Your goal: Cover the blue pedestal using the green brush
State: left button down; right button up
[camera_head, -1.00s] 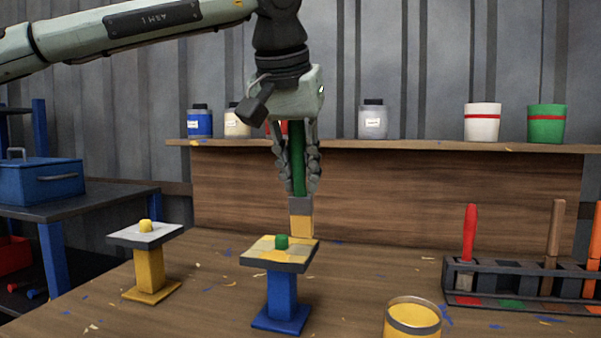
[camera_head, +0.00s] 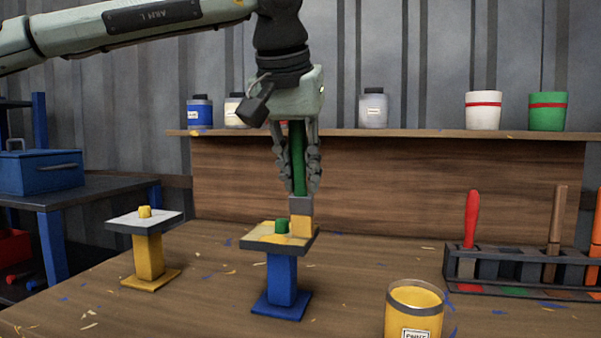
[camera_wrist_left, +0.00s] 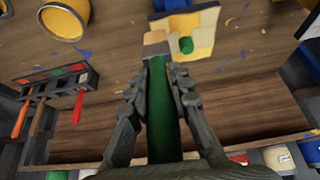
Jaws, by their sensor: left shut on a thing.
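My left gripper (camera_head: 299,165) is shut on the green brush (camera_head: 298,160) and holds it upright, bristles down. The brush has a grey ferrule and yellow bristles, which are at the right part of the blue pedestal's top and look to be touching it. The blue pedestal (camera_head: 282,282) has a square top with yellow patches over a pale surface and a small green knob (camera_head: 282,226). In the left wrist view the brush (camera_wrist_left: 162,110) runs between the fingers, and the pedestal top (camera_wrist_left: 205,30) shows yellow with a white patch. My right gripper is not in view.
A yellow pedestal (camera_head: 150,257) with a white top and yellow knob stands left. An open can of yellow paint (camera_head: 413,312) stands at front right. A brush rack (camera_head: 500,275) with red, brown and orange handles is at the right. A shelf (camera_head: 400,134) behind holds jars and pots.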

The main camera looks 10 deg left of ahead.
pick_arm(q)
jog(key=shift+f, duration=0.5)
dwell(0.8)
jog(key=shift+a+p, duration=1.05)
jog(key=shift+a, duration=3.8)
jog(key=shift+d+p, duration=1.25)
jog(key=shift+d, duration=3.6)
